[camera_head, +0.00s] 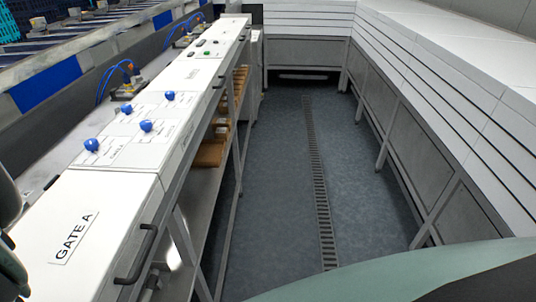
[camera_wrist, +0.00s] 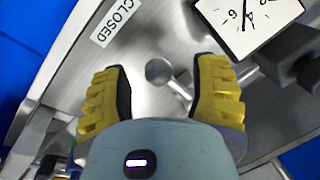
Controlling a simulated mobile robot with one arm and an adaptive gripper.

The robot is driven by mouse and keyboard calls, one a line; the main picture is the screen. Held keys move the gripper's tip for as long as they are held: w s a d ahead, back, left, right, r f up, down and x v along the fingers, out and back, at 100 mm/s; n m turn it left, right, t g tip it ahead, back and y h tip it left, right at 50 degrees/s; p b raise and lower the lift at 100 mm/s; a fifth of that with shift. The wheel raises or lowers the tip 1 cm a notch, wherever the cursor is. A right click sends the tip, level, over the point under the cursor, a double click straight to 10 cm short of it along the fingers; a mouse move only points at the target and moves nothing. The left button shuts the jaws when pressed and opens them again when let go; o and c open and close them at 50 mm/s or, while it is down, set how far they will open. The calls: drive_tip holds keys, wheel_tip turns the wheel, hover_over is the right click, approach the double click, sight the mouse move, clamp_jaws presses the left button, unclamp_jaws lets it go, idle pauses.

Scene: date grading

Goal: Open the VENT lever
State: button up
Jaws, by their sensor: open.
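In the wrist view my gripper (camera_wrist: 161,66) is open, with its two yellow ribbed fingers spread apart. A round metal knob (camera_wrist: 157,70) on a thin rod shows between the fingertips, with a gap on each side. The rod runs from the knob toward the right finger. A white label (camera_wrist: 115,22) reading CLOSED is on the metal panel above the left finger. No VENT label is readable, so I cannot tell from lettering that this knob is the VENT lever. My gripper does not show in the head view.
A white dial (camera_wrist: 246,18) and a dark knob-like block (camera_wrist: 297,62) stand close to the right finger. In the head view, a white cabinet marked GATE A (camera_head: 75,238) and blue knobs (camera_head: 146,126) line the left. The grey floor aisle (camera_head: 285,170) is clear.

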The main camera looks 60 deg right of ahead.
drive_tip(key=shift+f, duration=0.55)
clamp_jaws()
idle(0.5)
